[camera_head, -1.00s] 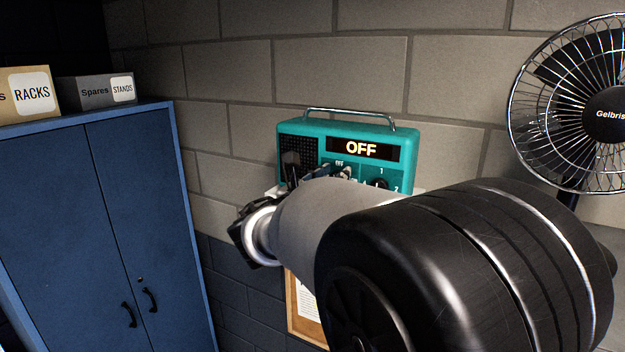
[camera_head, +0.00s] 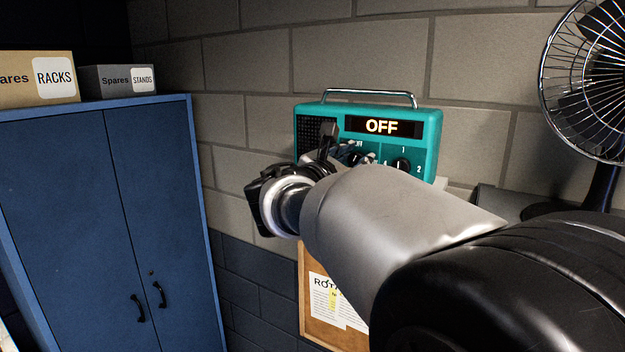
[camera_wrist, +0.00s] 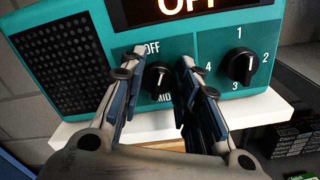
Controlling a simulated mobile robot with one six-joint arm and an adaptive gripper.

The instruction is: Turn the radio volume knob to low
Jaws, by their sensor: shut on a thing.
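The teal radio (camera_head: 436,140) stands on a white shelf against the wall, and its display (camera_head: 381,126) reads OFF. In the wrist view, the black volume knob (camera_wrist: 158,77) sits between my gripper's fingers (camera_wrist: 160,66), under the OFF label and above MID. Its white mark points roughly up, near OFF. My gripper is shut on this knob, one finger at each side. The fingers cover part of the dial's labels. In the head view, my gripper (camera_head: 355,154) is at the radio's front and mostly hides the knob.
A second knob (camera_wrist: 242,69), with numbers 1 to 4 around it, is close right of my right finger. The white shelf (camera_wrist: 262,108) runs under the radio. A fan (camera_head: 600,90) stands to the right. A blue cabinet (camera_head: 70,210) is at the left. A corkboard (camera_head: 312,255) hangs below.

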